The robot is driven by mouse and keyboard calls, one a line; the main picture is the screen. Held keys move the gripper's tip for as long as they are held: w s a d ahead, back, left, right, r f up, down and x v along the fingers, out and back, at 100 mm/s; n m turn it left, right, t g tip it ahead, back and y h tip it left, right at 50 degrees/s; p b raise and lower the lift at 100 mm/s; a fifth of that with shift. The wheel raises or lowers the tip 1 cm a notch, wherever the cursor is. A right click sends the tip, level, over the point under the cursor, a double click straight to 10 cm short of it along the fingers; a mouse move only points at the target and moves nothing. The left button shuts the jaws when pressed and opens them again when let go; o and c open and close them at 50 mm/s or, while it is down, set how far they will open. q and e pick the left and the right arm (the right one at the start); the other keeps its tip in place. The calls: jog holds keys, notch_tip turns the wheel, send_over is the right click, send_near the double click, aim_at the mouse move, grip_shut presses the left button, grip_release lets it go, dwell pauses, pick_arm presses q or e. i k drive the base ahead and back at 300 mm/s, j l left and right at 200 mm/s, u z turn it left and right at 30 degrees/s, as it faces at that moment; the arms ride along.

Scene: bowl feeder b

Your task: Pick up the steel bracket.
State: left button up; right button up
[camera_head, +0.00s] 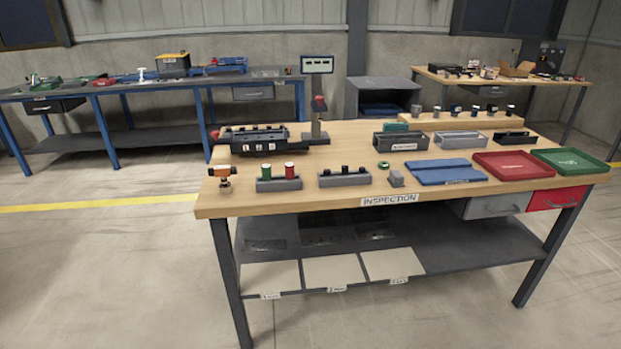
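A small grey metal piece (396,179) sits near the front edge of the wooden inspection table (330,206), left of the blue mat. It could be the steel bracket, but it is too small in the picture to be certain. Neither of my grippers shows in the head view, and no arm reaches over the table.
Near the table's front stand an orange-black tool (223,174), a grey holder (279,184) with green and red pieces, a blue mat (446,171), a red tray (521,165) and a green tray (572,160). Floor (110,270) is clear at front left.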

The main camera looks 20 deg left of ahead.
aim_at(276, 136)
jog(key=i+j+u, duration=0.35)
jog(key=i+j, duration=0.4)
